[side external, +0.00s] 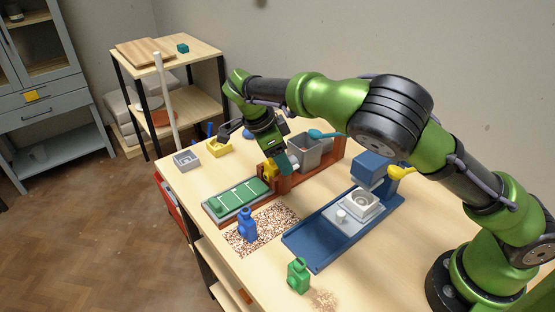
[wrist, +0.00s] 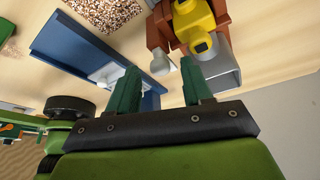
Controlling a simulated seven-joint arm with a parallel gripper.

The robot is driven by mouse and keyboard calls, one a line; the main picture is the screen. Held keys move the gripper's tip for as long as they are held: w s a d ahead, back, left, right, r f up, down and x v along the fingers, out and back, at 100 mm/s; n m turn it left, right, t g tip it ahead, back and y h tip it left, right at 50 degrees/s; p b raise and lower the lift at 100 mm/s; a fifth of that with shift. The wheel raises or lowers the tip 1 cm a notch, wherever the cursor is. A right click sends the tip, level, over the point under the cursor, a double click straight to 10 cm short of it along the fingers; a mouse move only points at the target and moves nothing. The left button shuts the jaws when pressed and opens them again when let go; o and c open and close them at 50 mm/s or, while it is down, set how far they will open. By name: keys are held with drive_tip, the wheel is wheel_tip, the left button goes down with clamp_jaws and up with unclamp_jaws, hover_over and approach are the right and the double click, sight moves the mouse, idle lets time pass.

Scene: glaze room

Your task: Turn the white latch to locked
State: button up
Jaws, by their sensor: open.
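My gripper (side external: 286,164) is above the table at the reddish-brown wooden stand (side external: 328,156). In the wrist view my gripper (wrist: 159,67) is open, its two green fingers apart with nothing held. A pale, rounded piece (wrist: 159,62) shows between the fingertips, beside the brown stand; it looks like the white latch, but its setting is unclear. I cannot tell whether the fingers touch it. The latch is not clear in the side view.
A grey bin (side external: 311,150) stands by the stand. The blue tray (side external: 318,252) carries a grey unit with a white knob (side external: 341,215). The front right tabletop is mostly clear.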

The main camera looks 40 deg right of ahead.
drive_tip(key=shift+f, duration=0.2)
clamp_jaws()
